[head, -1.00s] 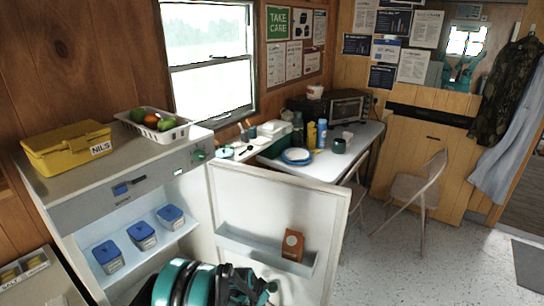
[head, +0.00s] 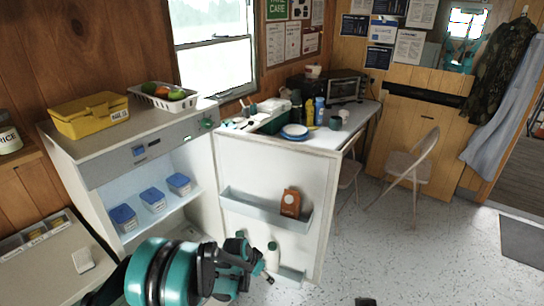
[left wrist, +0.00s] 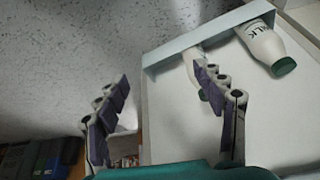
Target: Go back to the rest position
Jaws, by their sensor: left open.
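My left gripper (head: 258,272) is at the bottom of the head view, in front of the open fridge door (head: 290,175). In the left wrist view its two fingers (left wrist: 165,88) are spread apart with nothing between them. A white milk bottle with a green cap (left wrist: 264,45) stands in the door's lower rack, beyond the right finger. A second bottle (left wrist: 192,62) is partly hidden behind that finger. A bottle also shows in the head view (head: 273,257), close to the gripper. My right gripper does not show clearly; only small dark parts reach the bottom edge.
The fridge holds several blue-lidded boxes (head: 152,199). A yellow box (head: 89,115) and a fruit basket (head: 163,97) stand on top. A brown carton (head: 291,203) sits in the door's upper rack. A folding chair (head: 411,165) stands right of the door, with open floor (head: 410,250) before it.

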